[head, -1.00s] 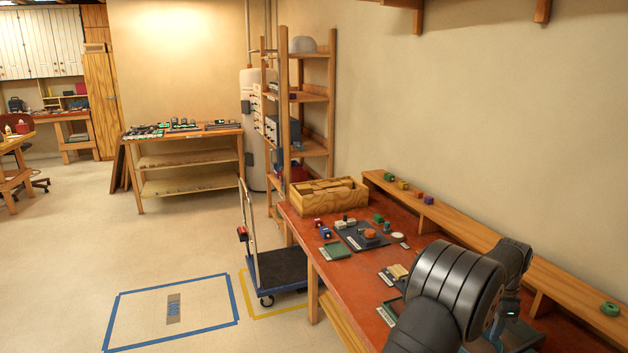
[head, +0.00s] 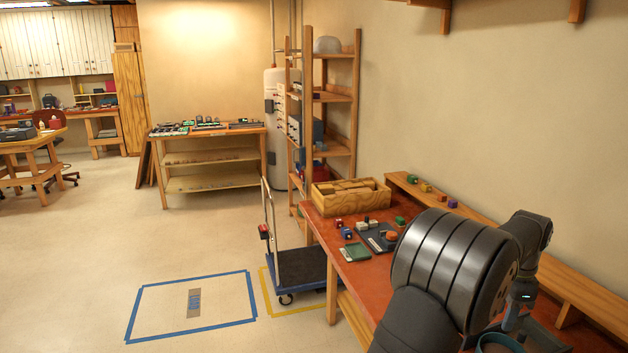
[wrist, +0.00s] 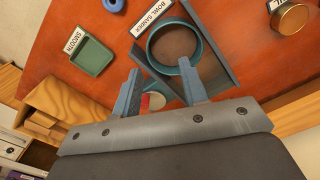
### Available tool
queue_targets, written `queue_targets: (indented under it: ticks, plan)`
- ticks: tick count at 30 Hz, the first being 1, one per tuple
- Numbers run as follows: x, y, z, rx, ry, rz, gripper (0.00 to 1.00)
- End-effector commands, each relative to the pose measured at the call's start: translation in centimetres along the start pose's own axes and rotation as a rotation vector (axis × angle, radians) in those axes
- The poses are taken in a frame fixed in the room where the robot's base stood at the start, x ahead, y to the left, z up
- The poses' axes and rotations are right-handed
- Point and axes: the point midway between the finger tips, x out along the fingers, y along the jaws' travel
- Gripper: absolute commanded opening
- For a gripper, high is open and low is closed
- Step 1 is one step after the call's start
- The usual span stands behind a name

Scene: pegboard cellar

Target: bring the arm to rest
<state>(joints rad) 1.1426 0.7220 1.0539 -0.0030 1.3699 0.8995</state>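My gripper (wrist: 162,85) shows in the wrist view with its two grey-blue fingers apart, so it is open. Nothing is clearly held between them. A teal round bowl (wrist: 153,47) lies just past the fingertips, on a grey tray labelled "BOWL SANDER" (wrist: 218,45). I cannot tell whether the right fingertip touches its rim. A pale disc and a red piece show between the fingers, lower down. In the head view my dark arm is bent over the right part of the red-topped workbench (head: 352,268), and the gripper's fingers cannot be made out there.
A green tray labelled "SMOOTH" (wrist: 92,56) and a brass-coloured round tin (wrist: 290,17) lie near my gripper. A wooden box (head: 326,201) stands at the bench's far end. A raised wooden shelf (head: 568,290) runs along the wall. A trolley (head: 300,268) stands left of the bench.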

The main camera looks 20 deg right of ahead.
Motion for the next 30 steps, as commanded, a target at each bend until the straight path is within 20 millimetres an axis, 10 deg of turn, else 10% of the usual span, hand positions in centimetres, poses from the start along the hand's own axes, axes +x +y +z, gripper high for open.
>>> queue_targets:
  ticks: [12,30]
  plan:
    - [-6.6,0.0,0.0,0.0,0.001,-0.001,0.4]
    - [-7.4,0.0,0.0,0.0,0.0,0.0,0.4]
